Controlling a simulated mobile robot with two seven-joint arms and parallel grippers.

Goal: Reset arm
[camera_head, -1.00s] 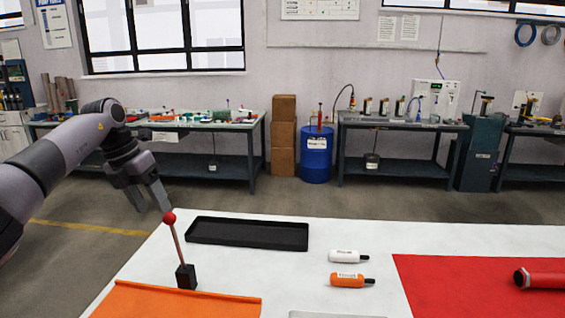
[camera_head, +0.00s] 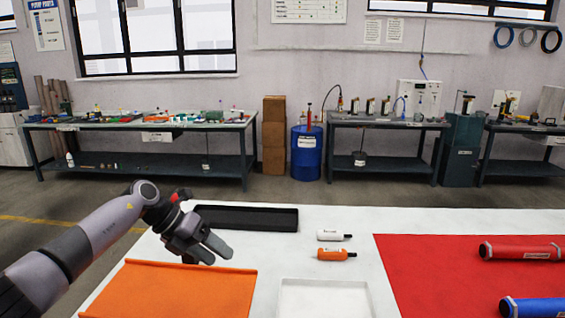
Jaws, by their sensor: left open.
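My left gripper (camera_head: 216,251) is open, with nothing seen between its fingers. It hangs over the left part of the white table, above the far edge of the orange mat (camera_head: 175,290) and in front of the black tray (camera_head: 248,218). A red ball (camera_head: 174,197) shows just behind my left wrist; the rod and black block under it are hidden by the arm. My right gripper is not in view.
A white bottle (camera_head: 332,235) and an orange bottle (camera_head: 333,254) lie right of the black tray. A white tray (camera_head: 369,300) sits at the front middle. A red mat (camera_head: 420,275) on the right carries a red tube (camera_head: 522,252) and a blue tube (camera_head: 538,306).

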